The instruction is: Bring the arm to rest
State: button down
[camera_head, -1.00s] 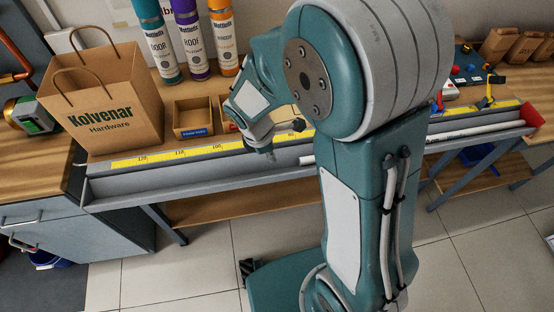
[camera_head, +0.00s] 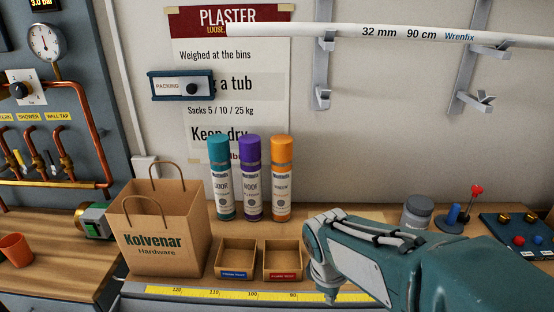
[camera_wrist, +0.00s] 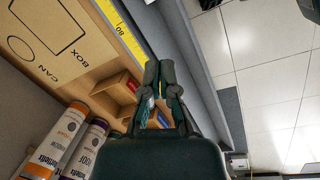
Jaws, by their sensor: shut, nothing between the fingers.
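My arm (camera_head: 370,262) reaches in from the lower right of the head view, in front of the wooden counter. In the head view the fingers are not clearly visible.
A Kolvenar paper bag (camera_head: 160,240) stands at left. The two small boxes, left (camera_head: 236,258) and right (camera_head: 283,260), sit before several spray cans (camera_head: 250,185). A grey tub (camera_head: 417,212) stands behind my arm. A white pipe (camera_head: 390,36) hangs on wall brackets. Tiled floor (camera_wrist: 265,75) shows clear.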

jog(key=s+d+r+m+t+y, duration=0.1)
jog(key=s+d+r+m+t, duration=0.3)
jog(key=s+r+m, duration=0.5)
jog(key=s+m, duration=0.1)
jog(key=m, duration=0.2)
jog(key=shift+d+y, duration=0.15)
jog(key=shift+y, duration=0.15)
